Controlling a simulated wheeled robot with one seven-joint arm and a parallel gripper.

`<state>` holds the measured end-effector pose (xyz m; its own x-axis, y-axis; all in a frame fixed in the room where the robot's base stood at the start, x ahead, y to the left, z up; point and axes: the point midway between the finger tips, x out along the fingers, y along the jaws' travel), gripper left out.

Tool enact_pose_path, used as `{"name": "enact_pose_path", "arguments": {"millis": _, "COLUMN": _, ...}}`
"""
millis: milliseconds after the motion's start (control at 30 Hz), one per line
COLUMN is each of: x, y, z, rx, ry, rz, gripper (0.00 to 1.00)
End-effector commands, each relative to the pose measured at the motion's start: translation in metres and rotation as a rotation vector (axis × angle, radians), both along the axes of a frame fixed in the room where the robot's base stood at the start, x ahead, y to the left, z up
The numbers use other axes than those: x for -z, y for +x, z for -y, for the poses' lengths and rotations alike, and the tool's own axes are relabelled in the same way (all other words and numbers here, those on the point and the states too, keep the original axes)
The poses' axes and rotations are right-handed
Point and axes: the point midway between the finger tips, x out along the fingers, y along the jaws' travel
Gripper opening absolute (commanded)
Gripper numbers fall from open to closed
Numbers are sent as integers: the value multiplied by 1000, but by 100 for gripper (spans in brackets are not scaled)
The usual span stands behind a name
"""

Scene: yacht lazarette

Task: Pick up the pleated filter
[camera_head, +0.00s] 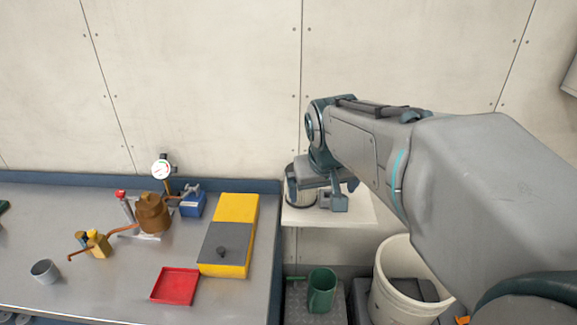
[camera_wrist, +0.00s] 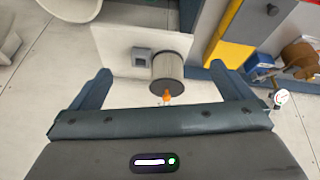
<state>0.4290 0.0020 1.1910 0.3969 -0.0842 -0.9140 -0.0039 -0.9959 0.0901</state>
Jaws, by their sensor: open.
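The pleated filter (camera_wrist: 168,72) is a pale ribbed cylinder with a dark end ring. It stands on a small white shelf (camera_wrist: 112,46) against the wall. In the head view the filter (camera_head: 293,194) is partly hidden by my wrist and gripper. My gripper (camera_wrist: 160,69) is open, with one finger on each side of the filter in the wrist view. No finger visibly touches it. How far the fingers are from it in depth is hard to tell.
A small grey-blue box (camera_head: 340,201) stands beside the filter. Left is a metal bench with a yellow box (camera_head: 238,207), red tray (camera_head: 175,286), copper pot (camera_head: 152,212) and grey cup (camera_head: 45,271). Below are a green jug (camera_head: 321,290) and a white bucket (camera_head: 393,298).

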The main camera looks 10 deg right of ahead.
Motion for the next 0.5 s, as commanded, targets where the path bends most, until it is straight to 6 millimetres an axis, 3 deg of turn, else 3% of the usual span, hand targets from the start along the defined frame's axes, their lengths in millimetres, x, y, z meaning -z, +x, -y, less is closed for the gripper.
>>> {"name": "enact_pose_path", "arguments": {"millis": 100, "x": 5, "y": 50, "z": 0, "rx": -2, "ry": 5, "rz": 21, "gripper": 100}}
{"name": "enact_pose_path", "arguments": {"millis": 300, "x": 9, "y": 122, "z": -1, "rx": -9, "ry": 40, "rz": 67, "gripper": 100}}
{"name": "enact_pose_path", "arguments": {"millis": 500, "x": 13, "y": 164, "z": 0, "rx": -9, "ry": 77, "rz": 102, "gripper": 100}}
